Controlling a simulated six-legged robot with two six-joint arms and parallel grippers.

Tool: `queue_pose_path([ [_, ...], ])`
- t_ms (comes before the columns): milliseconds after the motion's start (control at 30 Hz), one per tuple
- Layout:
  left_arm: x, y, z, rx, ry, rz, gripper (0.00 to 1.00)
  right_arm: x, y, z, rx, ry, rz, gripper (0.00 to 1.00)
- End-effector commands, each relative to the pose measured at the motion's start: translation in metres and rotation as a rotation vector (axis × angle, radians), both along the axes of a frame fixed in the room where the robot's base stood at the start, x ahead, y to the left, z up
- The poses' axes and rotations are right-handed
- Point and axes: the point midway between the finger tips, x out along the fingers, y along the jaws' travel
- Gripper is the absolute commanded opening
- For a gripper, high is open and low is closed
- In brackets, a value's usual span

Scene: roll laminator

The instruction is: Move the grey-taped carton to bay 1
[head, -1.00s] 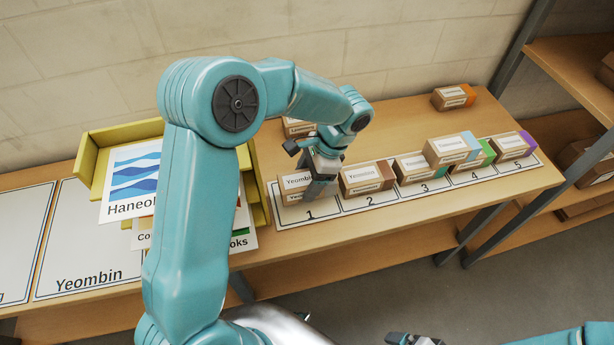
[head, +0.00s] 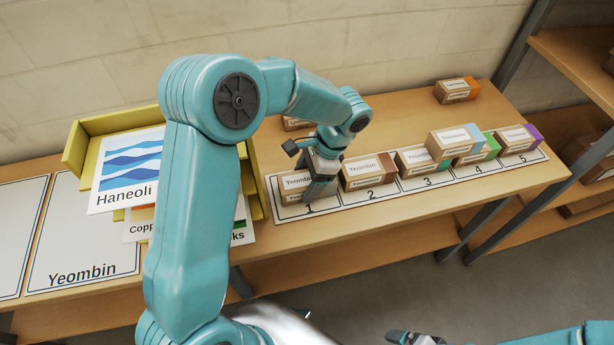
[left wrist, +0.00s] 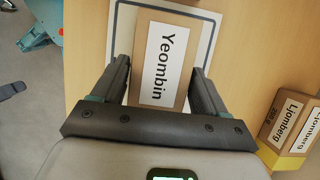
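A carton labelled Yeombin (head: 297,182) is at bay 1 (head: 282,213), the left end of the numbered strip. My left gripper (head: 320,187) points down over it. In the left wrist view, the fingers (left wrist: 163,88) lie close along both sides of the carton (left wrist: 176,50), which appears gripped between them. The gripper hides the carton's right end, so its tape colour cannot be made out. Whether its underside touches the bay is unclear. My right gripper (head: 415,338) is at the bottom edge, away from the bench, too cut off to tell its opening.
A brown-taped carton (head: 366,172) stands close by at bay 2. Several other cartons fill bays 3 to 5, a blue-taped one (head: 450,141) on top. A yellow-taped carton (left wrist: 291,120) lies behind bay 1. A yellow tray (head: 75,150) with cards is to the left.

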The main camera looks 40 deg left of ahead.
Motion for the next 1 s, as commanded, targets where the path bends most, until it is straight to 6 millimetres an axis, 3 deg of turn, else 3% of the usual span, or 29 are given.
queue_pose_path([
  [33, 0.000, 0.000, 0.001, 0.000, 0.000, 0.000, 0.91, 0.000, 0.000, 0.001, 0.000, 0.000, 0.000, 0.98],
  [67, 0.000, 0.000, 0.001, 0.000, 0.000, 0.000, 0.98, 0.000, 0.000, 0.001, 0.000, 0.000, 0.000, 0.98],
  [467, 0.003, -0.003, 0.009, 0.000, -0.001, 0.000, 0.98, 0.000, 0.000, 0.001, 0.000, 0.000, 0.000, 0.98],
  [1000, 0.040, -0.034, 0.128, -0.001, -0.003, -0.001, 0.98, 0.000, 0.000, 0.012, 0.000, 0.000, 0.000, 0.98],
])
